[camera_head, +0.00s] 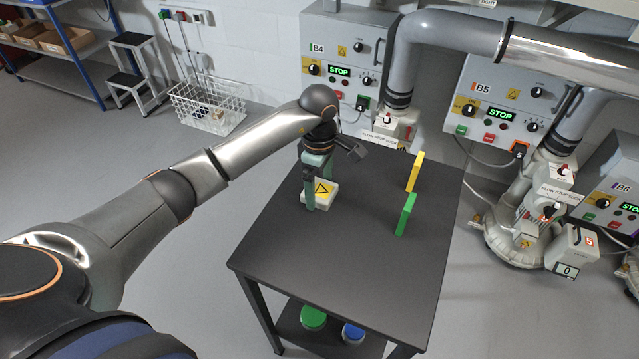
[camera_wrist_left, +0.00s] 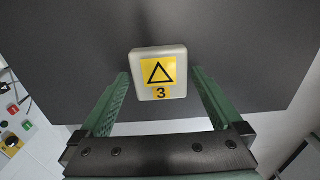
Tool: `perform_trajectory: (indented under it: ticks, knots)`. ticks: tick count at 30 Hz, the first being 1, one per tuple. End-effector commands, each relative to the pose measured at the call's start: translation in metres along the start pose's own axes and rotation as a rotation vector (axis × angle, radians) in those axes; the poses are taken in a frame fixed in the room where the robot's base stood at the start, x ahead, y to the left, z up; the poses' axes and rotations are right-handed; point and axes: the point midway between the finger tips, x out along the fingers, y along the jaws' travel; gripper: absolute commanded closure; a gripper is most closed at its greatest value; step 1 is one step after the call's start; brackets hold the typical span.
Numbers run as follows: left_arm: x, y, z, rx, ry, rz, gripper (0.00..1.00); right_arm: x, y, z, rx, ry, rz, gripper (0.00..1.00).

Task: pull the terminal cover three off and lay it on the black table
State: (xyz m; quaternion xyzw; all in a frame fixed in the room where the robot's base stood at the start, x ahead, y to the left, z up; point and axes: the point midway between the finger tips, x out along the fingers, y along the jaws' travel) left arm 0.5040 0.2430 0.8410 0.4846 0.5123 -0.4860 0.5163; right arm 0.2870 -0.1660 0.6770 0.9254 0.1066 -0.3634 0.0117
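The terminal cover three (camera_head: 321,190) is a small cream block with a yellow triangle label. It lies face up near the back left edge of the black table (camera_head: 345,245). In the left wrist view the cover (camera_wrist_left: 158,74), marked 3, sits between the fingertips, with a narrow gap on each side. My left gripper (camera_head: 317,187) points down over it, its green fingers apart on either side of the cover. The left wrist view also shows the open gripper (camera_wrist_left: 160,80). My right gripper is not in view.
A yellow plate (camera_head: 415,172) and a green plate (camera_head: 405,214) stand upright on the table's right side. The front of the table is clear. Blower units B4 (camera_head: 338,58) and B5 (camera_head: 505,95) with thick grey pipes stand behind and right. A wire basket (camera_head: 207,105) is at the left.

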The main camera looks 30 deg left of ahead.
Motion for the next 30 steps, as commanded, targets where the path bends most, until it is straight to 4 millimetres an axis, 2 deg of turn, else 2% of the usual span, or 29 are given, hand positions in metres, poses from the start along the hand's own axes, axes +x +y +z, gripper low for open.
perform_trajectory:
  ticks: [8,11,22,27,30]
  knots:
    - [-0.006,0.001,0.000,0.000,0.000,0.003,0.00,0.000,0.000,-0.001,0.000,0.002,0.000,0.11]
    - [-0.020,0.001,-0.001,0.001,0.002,0.004,0.00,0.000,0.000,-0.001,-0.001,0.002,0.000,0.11]
    - [-0.098,0.001,0.000,0.000,0.001,0.005,0.00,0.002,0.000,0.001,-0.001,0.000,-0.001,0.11]
    - [-0.119,0.001,0.000,0.000,0.000,0.002,0.00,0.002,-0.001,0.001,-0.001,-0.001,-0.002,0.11]
    - [-0.124,0.000,0.000,0.000,0.001,0.000,0.00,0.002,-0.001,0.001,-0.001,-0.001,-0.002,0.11]
